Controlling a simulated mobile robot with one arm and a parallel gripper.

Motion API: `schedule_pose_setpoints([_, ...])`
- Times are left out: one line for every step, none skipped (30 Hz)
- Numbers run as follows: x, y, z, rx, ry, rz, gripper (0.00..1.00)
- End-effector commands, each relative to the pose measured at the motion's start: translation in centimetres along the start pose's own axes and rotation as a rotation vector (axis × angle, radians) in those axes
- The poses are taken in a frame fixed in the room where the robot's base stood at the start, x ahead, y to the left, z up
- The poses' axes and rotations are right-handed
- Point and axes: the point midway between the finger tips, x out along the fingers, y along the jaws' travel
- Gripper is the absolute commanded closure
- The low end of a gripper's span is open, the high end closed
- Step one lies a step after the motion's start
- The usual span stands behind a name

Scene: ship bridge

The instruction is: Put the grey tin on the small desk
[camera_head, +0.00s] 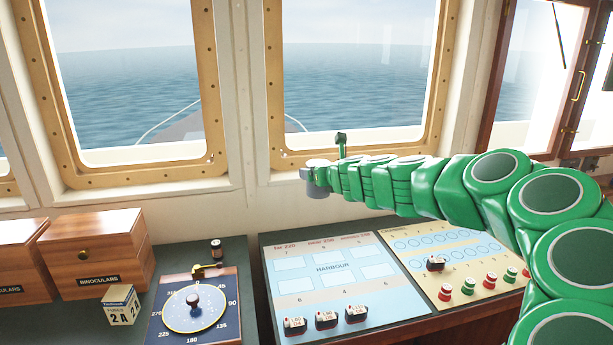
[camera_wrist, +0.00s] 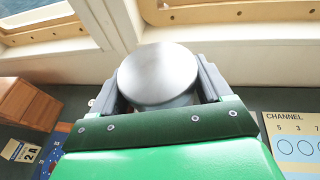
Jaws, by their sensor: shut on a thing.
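My gripper (camera_head: 312,182) is at the far end of my outstretched green arm, in the middle of the head view. It is raised in front of the window wall, above the back edge of the desk surface. In the wrist view my gripper (camera_wrist: 160,90) is shut on the grey tin (camera_wrist: 158,72), a round tin with a smooth metallic top, gripped from both sides. In the head view the tin's pale top (camera_head: 318,162) shows only as a small part. I cannot tell which surface is the small desk.
A dark green desktop (camera_head: 235,265) holds a blue compass board (camera_head: 195,308), a fuse box (camera_head: 121,305), a small dark jar (camera_head: 216,250) and wooden binocular boxes (camera_head: 98,253). To the right lie a harbour board (camera_head: 335,268) with toy ships and a channel board (camera_head: 440,245) with pegs.

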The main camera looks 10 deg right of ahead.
Motion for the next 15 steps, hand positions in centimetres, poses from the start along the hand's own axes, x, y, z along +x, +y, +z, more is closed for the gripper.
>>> schedule_pose_setpoints([0.2, -1.2, -0.1, -0.003, 0.002, 0.01, 0.66])
schedule_pose_setpoints([0.3, -1.7, -0.1, -0.007, 0.002, 0.023, 0.66])
schedule_pose_setpoints([0.4, -2.5, 0.0, -0.01, 0.002, 0.032, 0.66])
schedule_pose_setpoints([0.4, -3.0, 0.0, -0.014, 0.002, 0.044, 0.66])
schedule_pose_setpoints([0.4, -3.4, 0.0, -0.019, 0.002, 0.057, 0.66])
schedule_pose_setpoints([0.4, -4.0, 0.0, -0.023, 0.002, 0.069, 0.66])
schedule_pose_setpoints([0.4, -4.5, 0.1, -0.025, 0.002, 0.081, 0.66])
schedule_pose_setpoints([0.3, -5.0, 0.1, -0.029, 0.001, 0.089, 0.66])
schedule_pose_setpoints([0.3, -5.7, 0.2, -0.034, 0.0, 0.102, 0.66])
schedule_pose_setpoints([0.2, -6.1, 0.2, -0.036, 0.001, 0.114, 0.66])
schedule_pose_setpoints([0.2, -6.7, 0.1, -0.039, 0.002, 0.122, 0.66])
schedule_pose_setpoints([0.1, -7.2, 0.1, -0.043, 0.003, 0.139, 0.66])
schedule_pose_setpoints([0.1, -7.6, 0.1, -0.047, 0.004, 0.15, 0.66])
schedule_pose_setpoints([-0.1, -8.2, 0.1, -0.051, 0.003, 0.158, 0.66])
schedule_pose_setpoints([-0.3, -8.8, 0.2, -0.057, 0.002, 0.173, 0.66])
